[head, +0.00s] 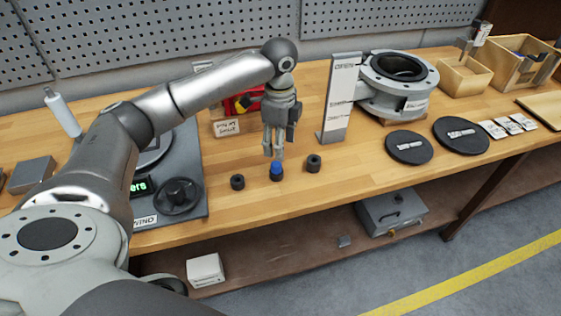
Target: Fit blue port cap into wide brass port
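The blue port cap (276,165) shows as a blue top on a small dark round piece on the wooden bench, between two similar dark pieces. My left gripper (274,156) points down right over the blue cap, fingertips at or just above it. Its fingers look close together; I cannot tell whether they are open or shut, or touching the cap. A grey box (391,212) on the lower shelf has small brass-coloured fittings (391,232) at its front; I cannot tell whether one is the wide brass port. My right gripper is not in view.
Dark round pieces stand left (237,182) and right (313,163) of the cap. A white upright sign (340,98) and a large flanged valve body (398,80) stand to the right. Black discs (410,147) lie near the front edge. A handwheel (179,195) is at left.

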